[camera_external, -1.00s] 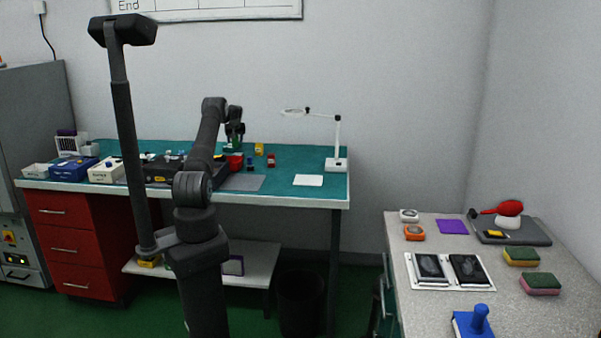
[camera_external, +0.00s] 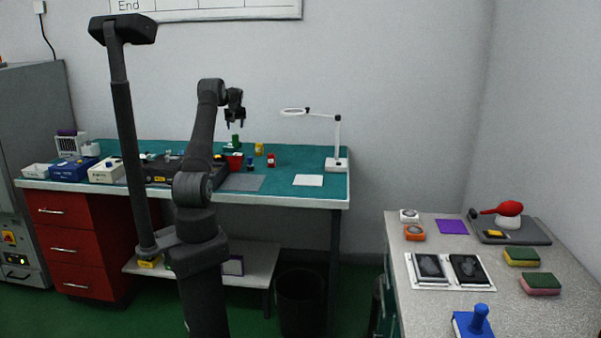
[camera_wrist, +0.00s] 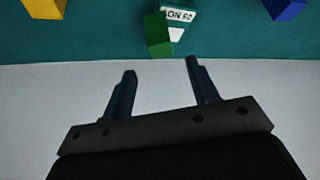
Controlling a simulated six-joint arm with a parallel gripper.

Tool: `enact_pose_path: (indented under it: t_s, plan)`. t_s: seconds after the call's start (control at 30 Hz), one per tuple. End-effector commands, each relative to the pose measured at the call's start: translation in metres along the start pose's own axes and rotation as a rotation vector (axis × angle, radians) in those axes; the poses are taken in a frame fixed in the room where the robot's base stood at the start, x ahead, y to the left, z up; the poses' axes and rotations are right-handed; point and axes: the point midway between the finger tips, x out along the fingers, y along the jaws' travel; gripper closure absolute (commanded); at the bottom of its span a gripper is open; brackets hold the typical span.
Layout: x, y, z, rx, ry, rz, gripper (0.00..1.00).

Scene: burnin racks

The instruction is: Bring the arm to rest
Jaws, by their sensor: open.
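My gripper (camera_external: 235,122) is raised above the back of the teal bench (camera_external: 310,160), pointing down. In the wrist view my gripper (camera_wrist: 161,88) shows two dark fingers spread apart with nothing between them. A green block-like item (camera_external: 235,142) stands on the bench below the gripper, apart from it.
Near the green item are a red bin (camera_external: 234,160), a yellow item (camera_external: 259,149) and a red item (camera_external: 271,160). A magnifier lamp (camera_external: 337,140) stands at the bench's right. A grey side table (camera_external: 400,285) is at right. The air around the gripper looks clear.

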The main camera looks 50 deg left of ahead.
Motion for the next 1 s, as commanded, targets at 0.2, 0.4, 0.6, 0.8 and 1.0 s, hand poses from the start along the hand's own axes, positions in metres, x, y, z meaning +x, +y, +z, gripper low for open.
enact_pose_path:
  t_s: [0.2, 0.4, 0.6, 0.8, 1.0]
  plan:
    - [0.002, 0.0, 0.0, 0.0, -0.001, 0.0, 0.46]
    - [0.021, 0.0, 0.0, 0.0, -0.002, 0.0, 0.46]
    - [0.055, -0.001, 0.001, -0.001, -0.003, 0.0, 0.46]
    - [0.087, 0.0, 0.001, 0.0, -0.002, 0.0, 0.46]
    - [0.111, 0.0, 0.001, 0.0, -0.001, 0.001, 0.46]
